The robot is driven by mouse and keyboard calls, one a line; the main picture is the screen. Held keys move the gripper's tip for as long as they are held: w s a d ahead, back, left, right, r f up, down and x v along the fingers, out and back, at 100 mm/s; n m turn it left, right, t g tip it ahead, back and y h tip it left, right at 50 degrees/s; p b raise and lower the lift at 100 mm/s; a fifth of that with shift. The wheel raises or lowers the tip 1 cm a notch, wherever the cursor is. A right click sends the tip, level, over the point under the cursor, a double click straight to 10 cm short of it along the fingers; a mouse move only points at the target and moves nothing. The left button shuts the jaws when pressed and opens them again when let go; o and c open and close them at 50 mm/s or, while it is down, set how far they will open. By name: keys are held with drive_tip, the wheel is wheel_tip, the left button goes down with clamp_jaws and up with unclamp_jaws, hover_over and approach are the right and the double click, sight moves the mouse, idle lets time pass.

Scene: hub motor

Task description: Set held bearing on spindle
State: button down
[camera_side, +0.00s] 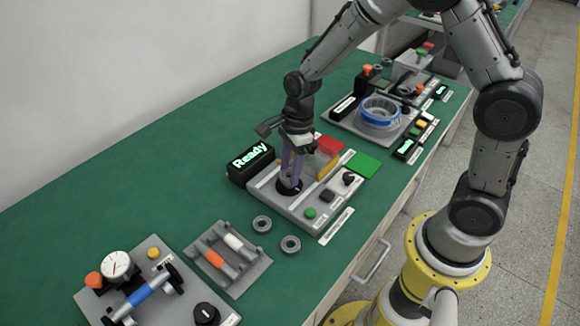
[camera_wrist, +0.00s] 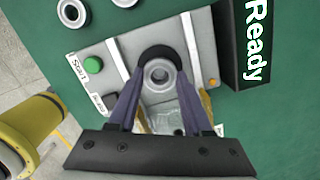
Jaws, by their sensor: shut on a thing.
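My gripper (camera_wrist: 160,76) points down over the grey station. It is shut on a small silver ring bearing (camera_wrist: 158,82), which sits between the purple fingertips in the wrist view. A black round seat (camera_wrist: 160,52) shows behind and around the bearing. The spindle itself is not clearly seen; the bearing and fingers cover that spot, and I cannot tell whether the bearing touches it. In the side view my gripper (camera_side: 291,176) stands right over the black seat (camera_side: 289,190), and the bearing is hidden by the fingers.
The grey station (camera_side: 270,200) has a black "Ready" display (camera_side: 250,163) on its left and a green button (camera_side: 311,213) in front. Two loose bearings (camera_side: 262,224) lie on the green table beside a grey tray (camera_side: 228,275). A dial gauge fixture (camera_side: 117,264) stands front left.

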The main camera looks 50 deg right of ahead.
drive_tip(key=shift+f, duration=0.75)
idle(0.6)
drive_tip(key=shift+c, duration=1.2)
unclamp_jaws()
drive_tip(key=shift+o, duration=0.2)
drive_tip(key=shift+o, duration=1)
drive_tip(key=shift+r, duration=3.55)
